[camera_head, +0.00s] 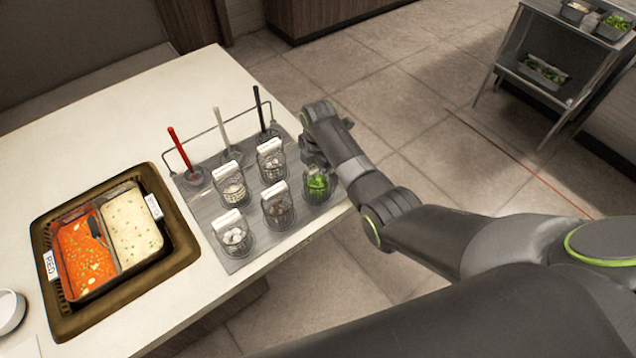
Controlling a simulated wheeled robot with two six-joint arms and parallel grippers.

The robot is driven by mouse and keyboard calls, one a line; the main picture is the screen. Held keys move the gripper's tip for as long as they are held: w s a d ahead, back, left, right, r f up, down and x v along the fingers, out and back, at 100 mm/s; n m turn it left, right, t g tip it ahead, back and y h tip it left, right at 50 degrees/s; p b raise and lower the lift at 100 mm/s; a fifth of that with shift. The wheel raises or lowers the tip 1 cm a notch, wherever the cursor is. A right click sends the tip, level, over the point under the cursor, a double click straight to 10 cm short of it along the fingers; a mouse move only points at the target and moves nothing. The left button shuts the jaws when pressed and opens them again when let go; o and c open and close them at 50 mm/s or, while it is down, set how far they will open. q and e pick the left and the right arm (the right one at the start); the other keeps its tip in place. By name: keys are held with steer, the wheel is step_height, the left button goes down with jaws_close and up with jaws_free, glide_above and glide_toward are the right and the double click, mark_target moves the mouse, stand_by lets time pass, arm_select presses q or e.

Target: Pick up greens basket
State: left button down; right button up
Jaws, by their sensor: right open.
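The greens basket (317,186) is a small wire basket with bright green contents. It sits at the right end of the grey tray (215,200), near the counter's edge. My right gripper (312,150) is right above and behind it, over the tray's right edge. The gripper is open, and its fingers are partly hidden by the wrist. The basket's handle is hidden by the gripper, so I cannot tell whether the fingers touch it. My left gripper is not in view.
Several other wire baskets with white handles (229,168) stand close by on the tray. Red, white and black (259,108) ladles stand behind them. A divided pot (102,226) of red and pale soup sits at left. A metal cart (563,60) stands far right.

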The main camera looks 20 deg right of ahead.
steer(key=shift+f, duration=0.3)
steer(key=shift+r, duration=0.1)
steer(key=c, duration=1.2)
steer(key=shift+o, duration=0.2)
steer(key=shift+r, duration=0.1)
step_height(320, 180, up, 10)
steer(key=shift+f+b, duration=0.1)
steer(key=shift+b, duration=0.4)
